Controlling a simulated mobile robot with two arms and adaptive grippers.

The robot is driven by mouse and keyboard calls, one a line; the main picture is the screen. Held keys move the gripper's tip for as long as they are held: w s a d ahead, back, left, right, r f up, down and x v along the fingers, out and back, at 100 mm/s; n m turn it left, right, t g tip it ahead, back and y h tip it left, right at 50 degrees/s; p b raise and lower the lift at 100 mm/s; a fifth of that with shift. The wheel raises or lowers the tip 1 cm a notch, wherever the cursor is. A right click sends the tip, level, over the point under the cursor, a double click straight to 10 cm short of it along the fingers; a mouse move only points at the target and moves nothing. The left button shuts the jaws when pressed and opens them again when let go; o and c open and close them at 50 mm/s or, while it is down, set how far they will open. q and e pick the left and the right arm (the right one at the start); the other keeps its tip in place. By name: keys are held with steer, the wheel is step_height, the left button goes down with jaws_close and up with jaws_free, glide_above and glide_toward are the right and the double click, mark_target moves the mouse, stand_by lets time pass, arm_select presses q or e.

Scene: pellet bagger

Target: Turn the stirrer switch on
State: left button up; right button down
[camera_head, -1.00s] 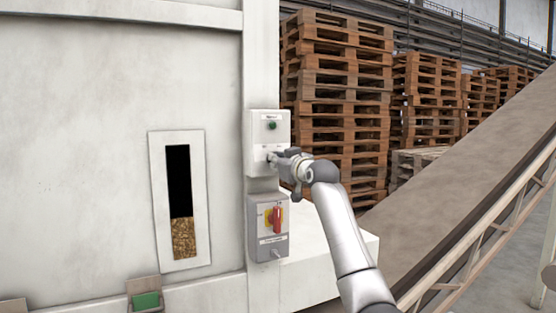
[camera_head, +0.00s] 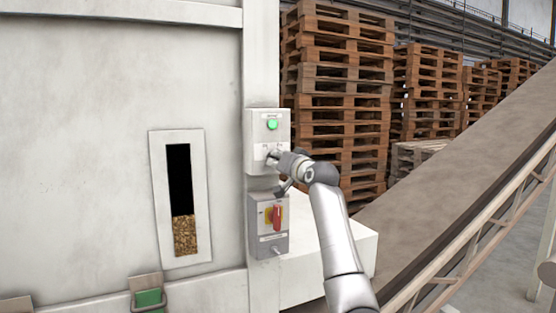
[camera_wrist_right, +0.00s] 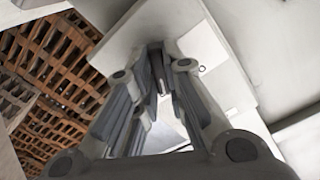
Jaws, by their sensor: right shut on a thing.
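The stirrer switch box (camera_head: 254,140) is a pale box on the white post in the head view. Its round green lamp (camera_head: 272,124) at the top is lit bright green. My right gripper (camera_head: 270,158) is at the lower half of this box and shut on the switch knob, which its fingers mostly hide in the head view. In the right wrist view my gripper fingers (camera_wrist_right: 160,95) close around the small knob (camera_wrist_right: 163,80) in front of the box face (camera_wrist_right: 215,75). My left gripper is not in view.
A grey box with a red rotary handle (camera_head: 277,218) on yellow sits just below. A window (camera_head: 204,200) shows pellets at left. A green-fronted part (camera_head: 149,299) is at the bottom. Stacked pallets (camera_head: 335,90) and a sloping conveyor (camera_head: 470,180) are at right.

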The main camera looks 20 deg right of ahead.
steer(key=shift+f, duration=0.1)
stand_by(0.4)
steer(key=c, duration=1.5)
jaws_free()
steer(key=s, duration=1.2)
